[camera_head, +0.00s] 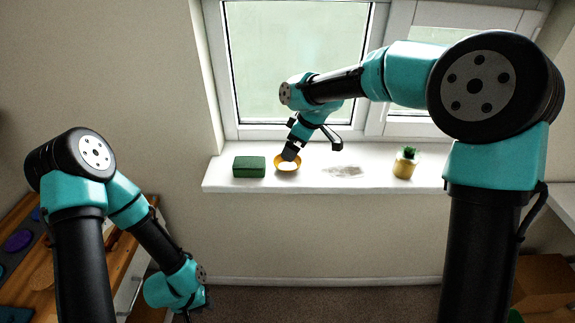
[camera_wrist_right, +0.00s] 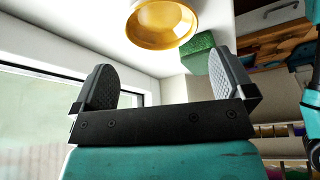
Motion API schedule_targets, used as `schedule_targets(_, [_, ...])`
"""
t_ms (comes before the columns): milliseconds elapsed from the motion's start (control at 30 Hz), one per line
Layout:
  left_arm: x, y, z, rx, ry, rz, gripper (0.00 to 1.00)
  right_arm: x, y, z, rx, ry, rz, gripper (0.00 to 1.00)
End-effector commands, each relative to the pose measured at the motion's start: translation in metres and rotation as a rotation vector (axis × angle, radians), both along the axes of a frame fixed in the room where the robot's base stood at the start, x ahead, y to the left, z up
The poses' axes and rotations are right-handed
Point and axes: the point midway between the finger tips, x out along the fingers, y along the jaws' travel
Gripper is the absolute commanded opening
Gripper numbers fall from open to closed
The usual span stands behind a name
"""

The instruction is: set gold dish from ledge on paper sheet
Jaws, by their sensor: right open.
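The gold dish (camera_head: 288,174) sits on the white window ledge (camera_head: 225,184), beside a green block. It also shows at the top of the right wrist view (camera_wrist_right: 160,43), beyond the fingertips. My right gripper (camera_head: 314,149) is open and empty. My left gripper (camera_head: 187,314) hangs low at the bottom edge, mostly cut off. I cannot make out a paper sheet in either view.
The green block (camera_head: 249,167) stands close left of the dish. A greyish patch (camera_head: 345,171) and a small potted plant (camera_head: 405,163) are to the right on the ledge. The window is behind. A wooden surface (camera_head: 75,272) with coloured items lies at the left.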

Motion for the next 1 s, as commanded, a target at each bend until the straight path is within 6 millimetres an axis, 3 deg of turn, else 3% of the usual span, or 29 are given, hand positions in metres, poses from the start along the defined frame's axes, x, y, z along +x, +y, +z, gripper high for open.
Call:
schedule_targets(133, [0.000, 0.000, 0.000, 0.000, 0.000, 0.000, 0.32, 0.003, 0.005, -0.013, 0.000, 0.000, 0.000, 1.00])
schedule_targets(567, [0.000, 0.000, 0.000, 0.000, 0.000, 0.000, 0.32, 0.003, 0.006, -0.018, 0.000, 0.000, -0.001, 1.00])
schedule_targets(1000, [0.000, 0.000, 0.000, 0.000, 0.000, 0.000, 0.32, 0.008, 0.019, -0.064, 0.001, 0.000, -0.002, 1.00])
